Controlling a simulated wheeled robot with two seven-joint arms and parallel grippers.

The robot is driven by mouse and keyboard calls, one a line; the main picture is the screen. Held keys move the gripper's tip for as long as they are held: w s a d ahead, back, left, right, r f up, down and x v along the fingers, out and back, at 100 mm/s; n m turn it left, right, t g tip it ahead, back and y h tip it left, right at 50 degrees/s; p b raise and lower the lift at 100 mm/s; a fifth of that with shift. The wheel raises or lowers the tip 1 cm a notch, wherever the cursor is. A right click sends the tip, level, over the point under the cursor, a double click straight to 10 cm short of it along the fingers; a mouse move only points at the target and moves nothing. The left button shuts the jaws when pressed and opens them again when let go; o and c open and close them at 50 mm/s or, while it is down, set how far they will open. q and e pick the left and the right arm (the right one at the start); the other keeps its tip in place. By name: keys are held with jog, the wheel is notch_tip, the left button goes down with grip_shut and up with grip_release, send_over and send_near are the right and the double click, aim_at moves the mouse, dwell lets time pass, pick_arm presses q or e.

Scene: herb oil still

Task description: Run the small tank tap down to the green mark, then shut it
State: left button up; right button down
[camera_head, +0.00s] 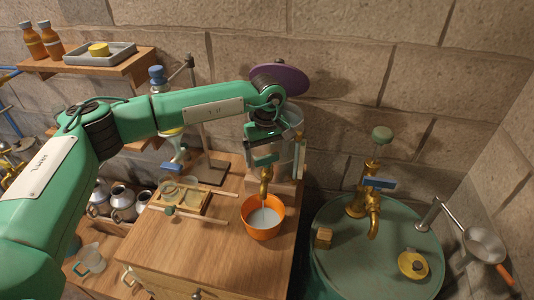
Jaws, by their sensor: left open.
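The small tank (288,152) is a clear, greyish vessel on a wooden block against the wall, partly hidden by my left arm. Its brass tap (265,182) has a blue handle (266,160) and points down over an orange bowl (263,230). Pale liquid (264,217) lies in the bowl; whether a stream is running is too small to tell. My left gripper (264,146) is open, pointing down just above the blue handle; I cannot tell whether it touches. A narrow upright strip shows at the tank's right side, but I cannot make out a green mark. My right gripper is not in view.
At right, a green round basin (335,250) carries another brass tap (373,205) with a blue handle. A purple disc (290,79) is behind my arm.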

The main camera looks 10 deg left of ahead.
aim_at(267, 156)
pick_arm(q)
notch_tip(267, 156, up, 14)
jog(key=b, duration=0.4)
jog(key=shift+f, duration=0.1)
dwell(0.6)
